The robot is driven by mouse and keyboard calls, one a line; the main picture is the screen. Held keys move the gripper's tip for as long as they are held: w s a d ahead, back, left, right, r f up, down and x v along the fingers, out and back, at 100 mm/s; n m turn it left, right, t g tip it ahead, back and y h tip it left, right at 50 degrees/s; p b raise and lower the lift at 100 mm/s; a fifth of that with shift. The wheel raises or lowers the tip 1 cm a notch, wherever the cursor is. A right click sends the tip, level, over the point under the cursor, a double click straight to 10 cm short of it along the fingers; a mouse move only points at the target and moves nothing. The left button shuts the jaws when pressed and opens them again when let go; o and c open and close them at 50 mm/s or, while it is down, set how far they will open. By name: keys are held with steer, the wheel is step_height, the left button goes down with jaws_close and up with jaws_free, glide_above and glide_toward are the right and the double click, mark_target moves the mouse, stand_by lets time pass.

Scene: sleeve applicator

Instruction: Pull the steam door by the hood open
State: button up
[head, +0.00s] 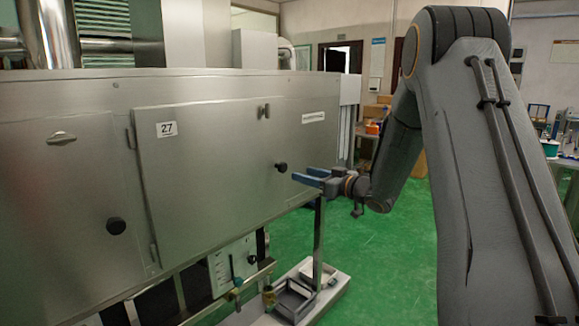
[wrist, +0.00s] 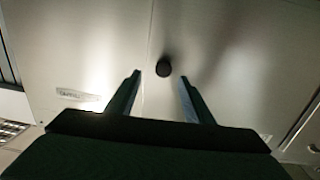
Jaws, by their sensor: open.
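The steam door (head: 205,175) is a steel panel marked 27 on the front of the long metal machine, with hinges at its left edge. It looks closed. Its round black knob (head: 281,167) is near the right edge. My gripper (head: 304,174) is just right of the knob in the head view, with its blue fingers open and nothing between them. In the wrist view, the knob (wrist: 163,68) shows just beyond the fingertips, roughly centred between the two fingers (wrist: 158,80). The gap from fingertips to knob is hard to judge.
A second panel (head: 65,215) with its own black knob is at the left. A small latch (head: 264,111) sits high on the door. Below are a gauge board, valves and a grey tray (head: 293,299). Open green floor (head: 390,265) lies to the right.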

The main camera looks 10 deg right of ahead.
mark_target(284, 167)
steer(key=shift+n+y, duration=0.3)
steer(key=shift+y, duration=0.2)
steer(key=p+x, duration=0.1)
steer(key=x, duration=0.6)
steer(key=shift+w+a+r+p, duration=0.15)
steer(key=shift+a+r+p, duration=0.05)
steer(key=shift+a+p, duration=0.2)
jaws_close()
